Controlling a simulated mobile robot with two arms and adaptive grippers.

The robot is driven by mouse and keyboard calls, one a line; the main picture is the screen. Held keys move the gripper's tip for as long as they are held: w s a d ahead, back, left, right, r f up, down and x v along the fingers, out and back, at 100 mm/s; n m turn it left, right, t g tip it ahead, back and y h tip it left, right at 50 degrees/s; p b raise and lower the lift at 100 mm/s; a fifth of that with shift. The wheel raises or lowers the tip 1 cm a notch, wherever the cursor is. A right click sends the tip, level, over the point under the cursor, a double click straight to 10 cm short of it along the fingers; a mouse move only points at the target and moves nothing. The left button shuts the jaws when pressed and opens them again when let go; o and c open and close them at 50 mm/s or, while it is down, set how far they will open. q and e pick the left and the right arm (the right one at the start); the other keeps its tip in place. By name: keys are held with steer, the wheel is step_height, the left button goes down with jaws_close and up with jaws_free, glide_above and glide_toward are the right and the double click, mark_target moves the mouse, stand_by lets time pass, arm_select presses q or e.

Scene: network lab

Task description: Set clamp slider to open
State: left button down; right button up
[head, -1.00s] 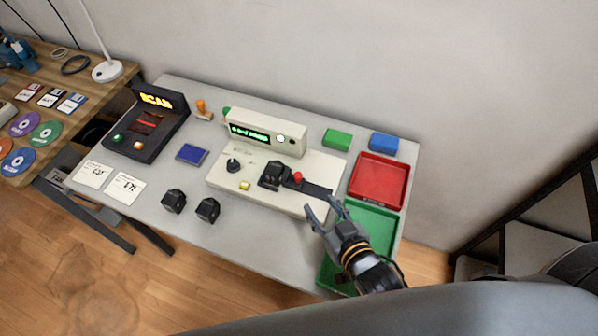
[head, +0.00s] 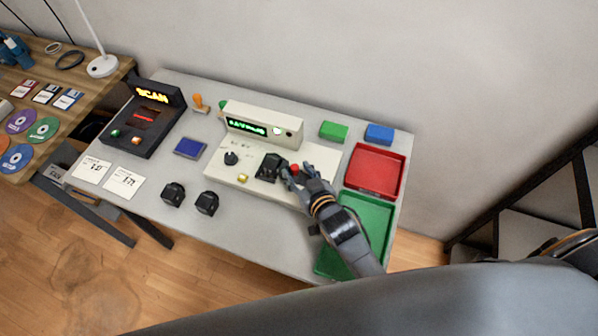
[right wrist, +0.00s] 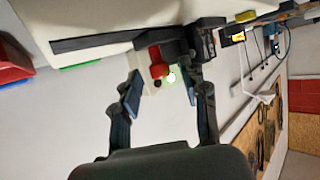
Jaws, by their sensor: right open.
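The clamp slider's red knob (head: 295,168) sits on the cream machine (head: 222,178), just right of a black clamp block (head: 269,167). My right gripper (head: 300,176) is open at the knob, and its hand hides most of the dark slider track. In the right wrist view the red knob (right wrist: 157,66) appears between the two spread fingers (right wrist: 161,82), near their tips. I cannot tell whether a finger touches it. The black track (right wrist: 105,40) runs leftward from there. My left gripper is not in view.
A green tray (head: 383,205) lies under my right forearm, with a red tray (head: 376,172) behind it. Green (head: 333,130) and blue (head: 379,134) blocks stand at the back. A black knob (head: 231,158) and a yellow button (head: 243,178) are on the machine's left part.

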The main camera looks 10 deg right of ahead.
steer(key=shift+c, duration=1.3)
jaws_close()
steer(key=shift+s+d+r+p, duration=0.1)
steer(key=shift+s+d+p, duration=0.15)
steer(key=shift+d+p, duration=0.1)
steer(key=shift+s+d+p, duration=0.5)
steer(key=shift+s+d, duration=0.1)
steer(key=shift+d, duration=0.35)
steer(key=shift+o, duration=1.3)
jaws_free()
steer(key=shift+d, duration=0.1)
steer(key=shift+s, duration=0.1)
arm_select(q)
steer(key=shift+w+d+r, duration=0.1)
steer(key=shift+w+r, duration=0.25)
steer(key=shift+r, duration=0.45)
arm_select(e)
steer(key=v, duration=1.2)
